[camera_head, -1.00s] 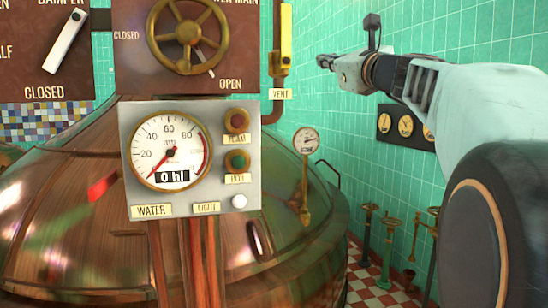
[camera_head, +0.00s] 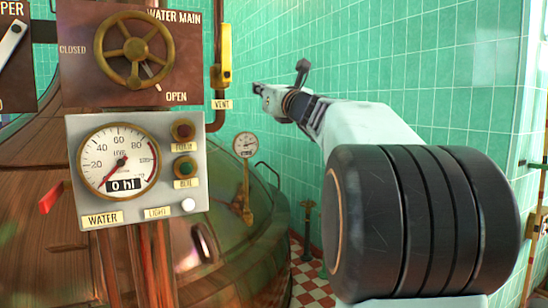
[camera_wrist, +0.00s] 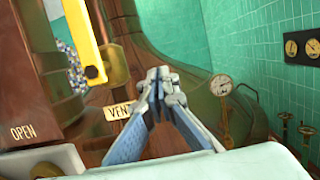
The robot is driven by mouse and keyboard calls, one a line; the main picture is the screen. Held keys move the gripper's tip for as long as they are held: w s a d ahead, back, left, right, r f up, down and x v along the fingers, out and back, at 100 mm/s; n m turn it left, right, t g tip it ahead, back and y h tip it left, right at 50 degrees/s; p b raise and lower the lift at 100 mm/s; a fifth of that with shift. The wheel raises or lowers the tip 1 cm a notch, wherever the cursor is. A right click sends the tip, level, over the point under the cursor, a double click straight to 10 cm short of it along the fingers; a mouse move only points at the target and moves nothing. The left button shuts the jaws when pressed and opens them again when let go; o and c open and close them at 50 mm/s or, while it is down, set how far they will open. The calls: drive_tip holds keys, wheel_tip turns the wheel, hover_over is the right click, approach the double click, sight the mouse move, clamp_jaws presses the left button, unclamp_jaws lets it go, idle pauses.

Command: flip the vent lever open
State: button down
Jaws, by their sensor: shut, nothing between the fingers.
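The vent lever (camera_head: 226,45) is a yellow handle on the copper pipe, upright above the VENT label (camera_head: 222,104) in the head view. In the wrist view the yellow lever (camera_wrist: 84,36) slants at the upper left, with its pivot end low, and the VENT label (camera_wrist: 120,112) is below it. My gripper (camera_head: 256,88) is shut and empty, to the right of the lever's lower end in the head view. In the wrist view the shut fingertips (camera_wrist: 160,73) are right of the lever, with a gap between. I see no contact.
The water main wheel (camera_head: 134,48) and the gauge panel (camera_head: 135,170) stand left of the lever. A small dial (camera_head: 246,144) on the copper kettle (camera_head: 260,225) is below my gripper. Green tiled wall (camera_head: 400,70) lies behind, with open air in front.

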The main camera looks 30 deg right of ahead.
drive_tip(key=s+f+b, duration=0.6)
drive_tip(key=s+f, duration=0.1)
drive_tip(key=s, duration=0.3)
wheel_tip(320, 180, down, 10)
drive_tip(key=w+d+n+g+h+b, duration=0.1)
drive_tip(key=n+g, duration=0.3)
drive_tip(key=n, duration=0.6)
drive_tip(key=shift+d+h+b, duration=0.55)
drive_tip(key=shift+h+b, duration=0.2)
drive_tip(key=shift+h, duration=0.15)
drive_tip(key=shift+f, duration=0.1)
